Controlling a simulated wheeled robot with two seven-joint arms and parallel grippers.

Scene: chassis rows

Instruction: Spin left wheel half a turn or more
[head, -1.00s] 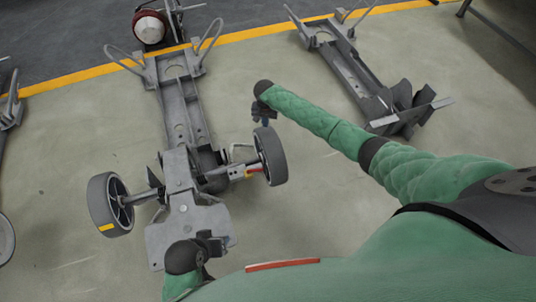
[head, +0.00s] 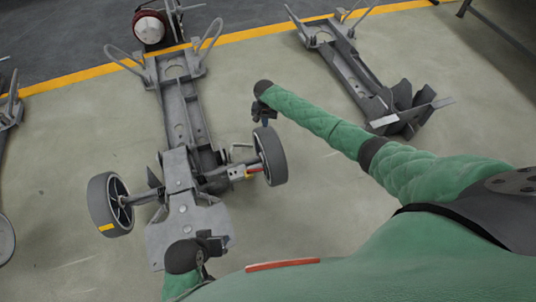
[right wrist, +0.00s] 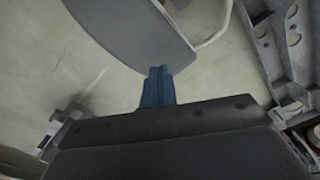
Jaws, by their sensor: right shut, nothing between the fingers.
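The left wheel (head: 110,205) is a grey tyre with a spoked rim on the left end of the near chassis's axle. It has a yellow mark low on its tread. The right wheel (head: 270,156) stands at the other end, with red and yellow parts beside it. My right gripper (head: 264,118) is shut and empty, just above the right wheel's top edge. In the right wrist view its blue fingers (right wrist: 158,88) are together, close to a dark curved surface (right wrist: 135,30). My left gripper (head: 212,243) is over the chassis's near plate; its fingers are not clear.
The near chassis (head: 182,115) runs away from me to a yellow floor line. A second chassis (head: 350,75) lies at the upper right, beyond my right arm. A red and white round part (head: 150,27) is at the far end.

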